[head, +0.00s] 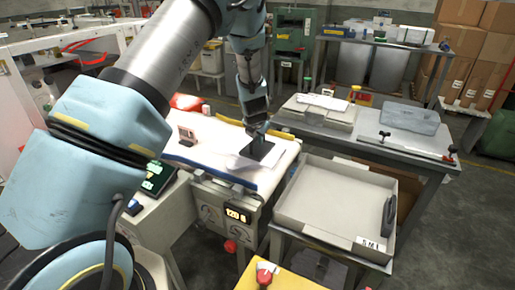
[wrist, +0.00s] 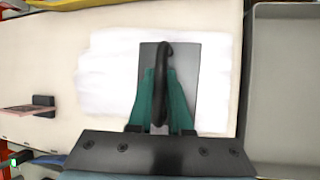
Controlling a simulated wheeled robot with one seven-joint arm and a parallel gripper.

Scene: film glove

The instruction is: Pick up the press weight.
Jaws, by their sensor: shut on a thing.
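The press weight (head: 262,152) is a dark flat plate with a looped black handle. It is over the white film (head: 238,160) on the padded worktop in the head view. In the wrist view the grey plate of the weight (wrist: 185,75) lies beyond my fingers, over the white film (wrist: 110,70). My gripper (wrist: 161,85) has its teal fingers on both sides of the handle and is shut on it. My gripper (head: 257,132) points down at the weight in the head view. I cannot tell whether the plate touches the film.
A shallow grey tray (head: 325,222) stands right of the worktop, with a dark upright thing (head: 388,215) at its right wall. A small stand (head: 187,135) sits left on the worktop. A yellow surface with a red knob (head: 266,273) is in front.

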